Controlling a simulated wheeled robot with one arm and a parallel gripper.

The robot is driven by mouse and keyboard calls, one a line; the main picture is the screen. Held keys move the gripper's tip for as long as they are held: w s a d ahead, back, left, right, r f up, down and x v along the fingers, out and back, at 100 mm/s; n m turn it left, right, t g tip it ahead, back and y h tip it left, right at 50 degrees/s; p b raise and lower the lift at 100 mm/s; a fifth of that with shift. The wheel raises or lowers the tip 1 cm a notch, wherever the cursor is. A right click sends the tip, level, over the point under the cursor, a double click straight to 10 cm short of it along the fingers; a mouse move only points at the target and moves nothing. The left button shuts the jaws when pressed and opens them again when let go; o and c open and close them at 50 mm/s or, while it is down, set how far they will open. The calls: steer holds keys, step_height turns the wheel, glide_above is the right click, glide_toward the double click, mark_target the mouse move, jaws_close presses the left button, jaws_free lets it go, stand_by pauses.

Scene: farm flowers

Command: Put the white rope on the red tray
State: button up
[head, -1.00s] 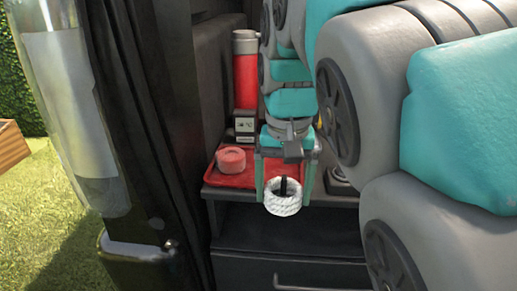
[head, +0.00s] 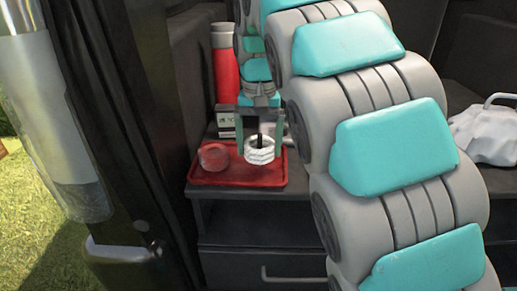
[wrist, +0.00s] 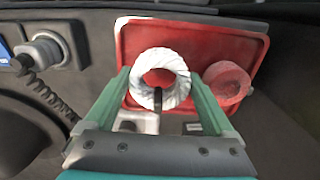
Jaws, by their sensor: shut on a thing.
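The white rope (head: 259,151) is a small coiled bundle with a dark band. My gripper (head: 260,140) is shut on it, with a green finger on either side. In the wrist view the rope (wrist: 160,79) sits between the fingertips, in front of the red tray (wrist: 240,46). In the head view the rope is over the right part of the red tray (head: 235,180). I cannot tell whether it touches the tray. A round red thing (head: 213,156) sits at the tray's left, beside the rope.
A red bottle (head: 226,75) with a grey top stands behind the tray, near a small grey box (head: 226,121). A white bag (head: 487,132) lies at the right. A drawer with a handle is below the shelf. A dark door frame (head: 130,120) stands at the left.

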mark_target(259, 153)
steer(key=shift+w+a, duration=0.1)
steer(key=shift+w, duration=0.9)
steer(key=shift+f+p, duration=0.3)
steer(key=shift+f, duration=1.55)
steer(key=shift+f, duration=0.2)
steer(key=o, duration=1.3)
steer(key=shift+r, duration=0.1)
